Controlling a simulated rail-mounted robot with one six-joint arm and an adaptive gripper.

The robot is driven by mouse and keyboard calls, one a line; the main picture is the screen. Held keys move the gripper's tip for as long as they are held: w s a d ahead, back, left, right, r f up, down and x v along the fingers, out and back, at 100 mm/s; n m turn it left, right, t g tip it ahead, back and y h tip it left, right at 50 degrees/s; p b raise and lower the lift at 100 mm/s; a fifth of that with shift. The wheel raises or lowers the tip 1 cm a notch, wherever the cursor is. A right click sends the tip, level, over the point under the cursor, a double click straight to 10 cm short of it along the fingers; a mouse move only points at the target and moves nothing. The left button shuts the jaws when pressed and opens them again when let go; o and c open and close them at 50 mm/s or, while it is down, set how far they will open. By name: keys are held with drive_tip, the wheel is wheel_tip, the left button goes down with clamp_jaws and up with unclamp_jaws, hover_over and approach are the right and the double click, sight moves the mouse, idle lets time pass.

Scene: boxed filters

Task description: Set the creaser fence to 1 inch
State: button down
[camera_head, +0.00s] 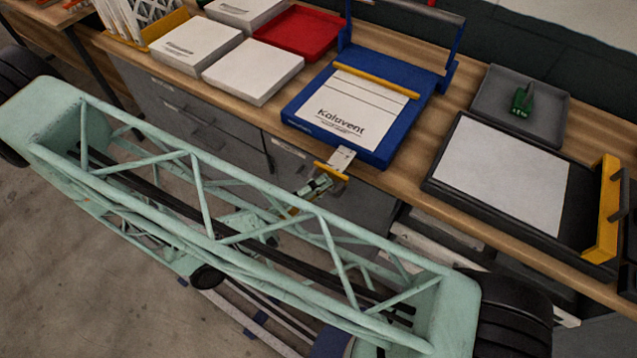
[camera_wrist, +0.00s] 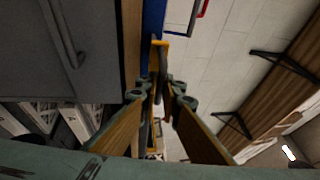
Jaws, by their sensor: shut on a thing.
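The blue creaser (camera_head: 380,148) stands on the wooden bench in the head view. A white card printed "Kaluvent" (camera_head: 345,115) lies on its bed, below a yellow bar (camera_head: 376,82) that crosses it. A small pale slide (camera_head: 341,159) with a yellow front lip (camera_head: 331,172) sticks out from the creaser's front edge. My gripper (camera_head: 322,182) is at this lip, shut on it. In the wrist view the fingers (camera_wrist: 160,80) come together just below the yellow lip (camera_wrist: 160,43), beside the blue edge (camera_wrist: 153,25). Scale marks are too small to read.
White boxes (camera_head: 253,71) and a red tray (camera_head: 300,32) are left of the creaser. A grey tray (camera_head: 548,112) with a green object (camera_head: 522,100) and a black board (camera_head: 440,172) with a white sheet and yellow bar are right. Drawers (camera_head: 212,115) lie under the bench edge.

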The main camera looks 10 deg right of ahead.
drive_tip(key=shift+s, duration=0.1)
drive_tip(key=c, duration=2.8)
unclamp_jaws()
drive_tip(key=shift+a, duration=0.1)
drive_tip(key=shift+v, duration=6)
